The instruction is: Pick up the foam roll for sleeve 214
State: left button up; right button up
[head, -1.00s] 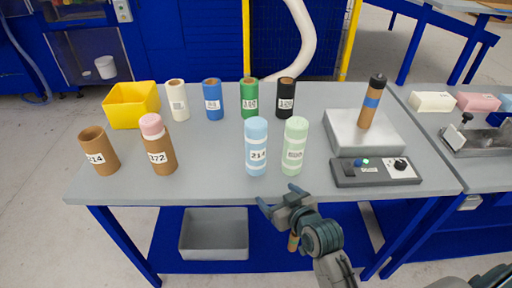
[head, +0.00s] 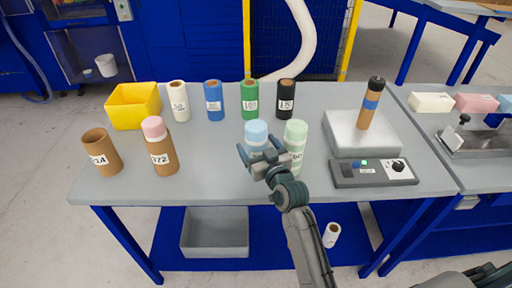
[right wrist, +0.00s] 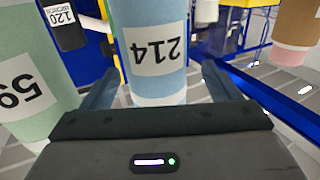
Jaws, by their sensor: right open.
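The light blue foam roll (head: 256,130) stands upright on the grey table, and its label reads 214 in the right wrist view (right wrist: 155,50). My right gripper (head: 258,158) is open in front of it, hiding its lower part. In the right wrist view the open fingers (right wrist: 155,88) lie on either side of the roll, not closed on it. The cardboard sleeve 214 (head: 102,155) stands empty-looking at the left of the table. My left gripper does not show.
A pale green roll (head: 296,133) stands close to the right of the blue one. A brown sleeve labelled 172 with a pink roll (head: 154,127) stands left. Several coloured rolls and a yellow bin (head: 135,106) line the back. A control box (head: 374,173) sits right.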

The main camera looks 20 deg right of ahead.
jog(key=w+p, duration=0.1)
jog(key=w, duration=0.2)
jog(key=shift+w+f, duration=0.1)
jog(key=shift+w, duration=0.15)
jog(key=shift+w+f, duration=0.15)
jog(key=shift+w, duration=0.1)
jog(key=shift+c, duration=0.4)
jog(key=c, duration=1)
